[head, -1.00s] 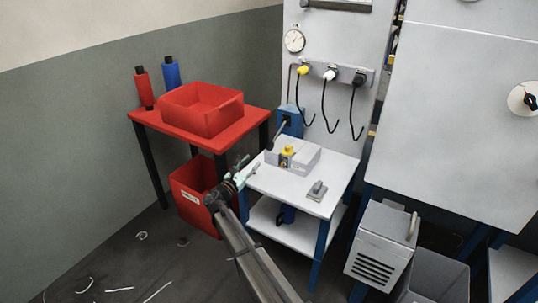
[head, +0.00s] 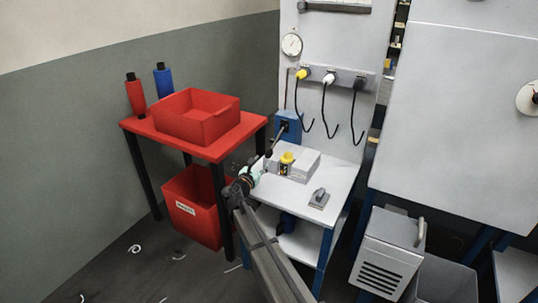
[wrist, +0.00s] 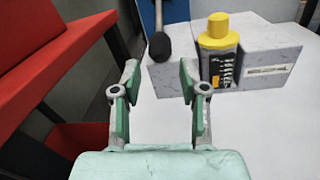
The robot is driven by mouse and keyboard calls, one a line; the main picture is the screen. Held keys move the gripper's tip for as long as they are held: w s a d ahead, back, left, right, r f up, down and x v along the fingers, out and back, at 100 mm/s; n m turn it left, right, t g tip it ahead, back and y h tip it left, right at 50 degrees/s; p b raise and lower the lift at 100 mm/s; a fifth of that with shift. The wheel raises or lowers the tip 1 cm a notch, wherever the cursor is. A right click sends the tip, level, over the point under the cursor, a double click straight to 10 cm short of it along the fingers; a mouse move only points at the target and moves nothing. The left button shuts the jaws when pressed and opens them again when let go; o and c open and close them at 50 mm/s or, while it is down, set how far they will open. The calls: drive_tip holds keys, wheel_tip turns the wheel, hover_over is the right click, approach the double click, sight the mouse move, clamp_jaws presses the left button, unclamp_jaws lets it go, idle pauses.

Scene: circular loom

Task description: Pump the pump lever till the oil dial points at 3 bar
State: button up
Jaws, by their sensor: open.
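The pump lever (head: 274,142) slants down from a blue pump box (head: 289,126) at the back left of the white table. In the wrist view its dark knob (wrist: 159,46) hangs just ahead of my gripper (wrist: 159,75), between the lines of the two fingers. My gripper (head: 261,169) is open and empty over the table's left edge, and the knob looks just beyond the fingertips, not between them. The oil dial (head: 291,45) is a round white gauge on the grey panel above. Its needle is too small to read.
A red table (head: 210,148) with a red bin (head: 197,117) stands close on the left. A grey handled tool (head: 319,198) lies at the table's front right.

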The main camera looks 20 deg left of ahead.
sight(267, 155)
drive_tip(key=w, duration=0.8)
drive_tip(key=shift+d, duration=0.15)
clamp_jaws()
